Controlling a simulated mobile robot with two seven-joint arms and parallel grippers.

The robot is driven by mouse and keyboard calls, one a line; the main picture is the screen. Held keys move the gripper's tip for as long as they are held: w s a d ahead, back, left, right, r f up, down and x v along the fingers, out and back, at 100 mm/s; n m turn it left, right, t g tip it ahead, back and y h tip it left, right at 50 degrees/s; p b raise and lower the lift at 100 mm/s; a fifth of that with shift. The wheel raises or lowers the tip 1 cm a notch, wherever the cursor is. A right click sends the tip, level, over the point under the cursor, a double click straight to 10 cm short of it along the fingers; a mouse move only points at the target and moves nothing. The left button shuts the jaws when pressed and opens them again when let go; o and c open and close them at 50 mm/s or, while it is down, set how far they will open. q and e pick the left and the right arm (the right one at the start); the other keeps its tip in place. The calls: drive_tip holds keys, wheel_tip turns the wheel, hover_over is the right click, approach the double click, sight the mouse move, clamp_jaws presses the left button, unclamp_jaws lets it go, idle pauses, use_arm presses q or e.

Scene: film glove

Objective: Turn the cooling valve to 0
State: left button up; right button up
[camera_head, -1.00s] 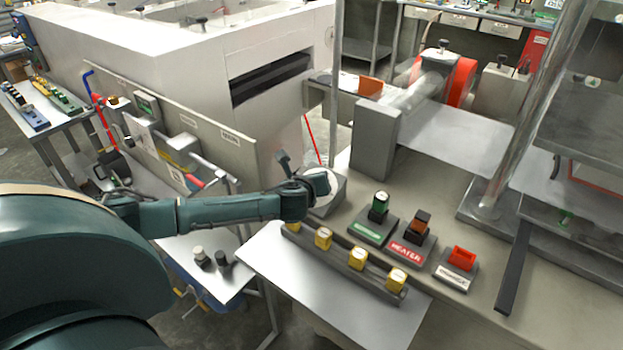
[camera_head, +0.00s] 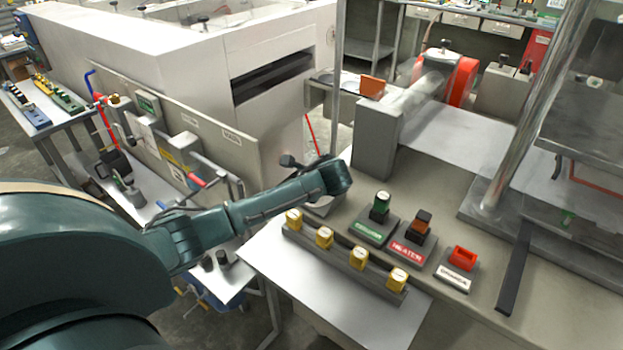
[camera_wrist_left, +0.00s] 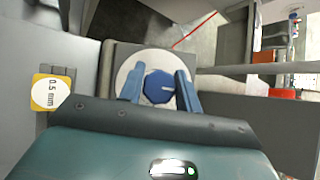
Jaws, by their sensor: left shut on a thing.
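The cooling valve appears as a blue many-sided knob (camera_wrist_left: 159,86) on a round white dial (camera_wrist_left: 124,72) with a grey base, in the left wrist view. No dial numbers are readable. My left gripper (camera_wrist_left: 160,90) has its blue fingers on either side of the knob and is shut on it. In the head view the knob is hidden behind my left wrist; part of the pale dial (camera_head: 322,208) shows below it. My right gripper is not in view.
Beside the valve stand a green switch (camera_head: 379,207), a HEATER switch (camera_head: 416,229) and a red switch (camera_head: 462,259). A rail (camera_head: 330,262) with several yellow blocks lies in front. A grey post (camera_head: 375,142) stands behind the valve. A metal column (camera_head: 530,130) rises at right.

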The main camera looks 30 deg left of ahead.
use_arm(q)
drive_tip(key=shift+n+g, duration=0.3)
drive_tip(key=shift+n, duration=0.2)
drive_tip(key=o, duration=1)
drive_tip(key=shift+c, duration=0.2)
drive_tip(key=v, duration=1.3)
drive_tip(key=shift+b, duration=0.3)
drive_tip(key=shift+d, duration=0.1)
